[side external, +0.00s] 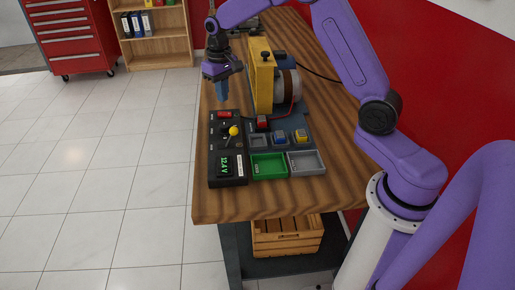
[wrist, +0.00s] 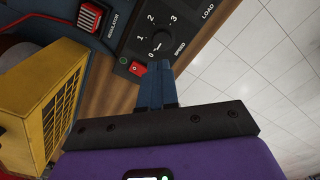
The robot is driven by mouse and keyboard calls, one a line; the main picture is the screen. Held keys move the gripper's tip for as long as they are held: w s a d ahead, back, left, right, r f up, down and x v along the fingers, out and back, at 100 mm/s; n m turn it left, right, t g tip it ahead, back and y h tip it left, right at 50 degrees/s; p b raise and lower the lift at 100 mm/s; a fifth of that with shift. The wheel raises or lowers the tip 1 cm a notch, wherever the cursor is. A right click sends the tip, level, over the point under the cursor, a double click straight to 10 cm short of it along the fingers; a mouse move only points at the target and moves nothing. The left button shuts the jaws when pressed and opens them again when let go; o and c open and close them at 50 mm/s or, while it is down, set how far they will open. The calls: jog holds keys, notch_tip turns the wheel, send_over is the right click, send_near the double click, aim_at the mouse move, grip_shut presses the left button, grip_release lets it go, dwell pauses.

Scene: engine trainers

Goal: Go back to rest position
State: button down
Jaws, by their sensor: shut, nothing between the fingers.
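My gripper (side external: 222,72) hangs above the far end of the black control panel (side external: 228,145) in the side view. Its blue fingers are together and hold nothing. In the wrist view the fingers (wrist: 163,72) point toward the speed dial (wrist: 157,41) and a red switch (wrist: 138,68). Whether the fingertips touch the panel cannot be told from there. In the side view the gripper is left of the yellow engine block (side external: 262,76).
The engine trainer stands on a wooden table (side external: 330,195). A yellow-knobbed lever (side external: 233,130), a display reading 12.4 V (side external: 224,166), a green tray (side external: 268,166) and a grey tray (side external: 306,162) are at the front. A wooden crate (side external: 287,238) sits below. Free floor lies to the left.

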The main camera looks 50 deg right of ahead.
jog(key=s+a+r+n, duration=0.3)
jog(key=s+a, duration=0.2)
jog(key=s, duration=0.4)
jog(key=s+a+r+n, duration=0.2)
jog(key=s+a+n, duration=0.1)
jog(key=s+a, duration=0.4)
jog(key=s+d+n, duration=0.2)
jog(key=s+n, duration=0.1)
jog(key=s, duration=0.8)
jog(key=s+d+n, duration=0.3)
jog(key=s+n, duration=0.1)
jog(key=s, duration=0.7)
jog(key=shift+s+f, duration=0.25)
jog(key=shift+s, duration=0.15)
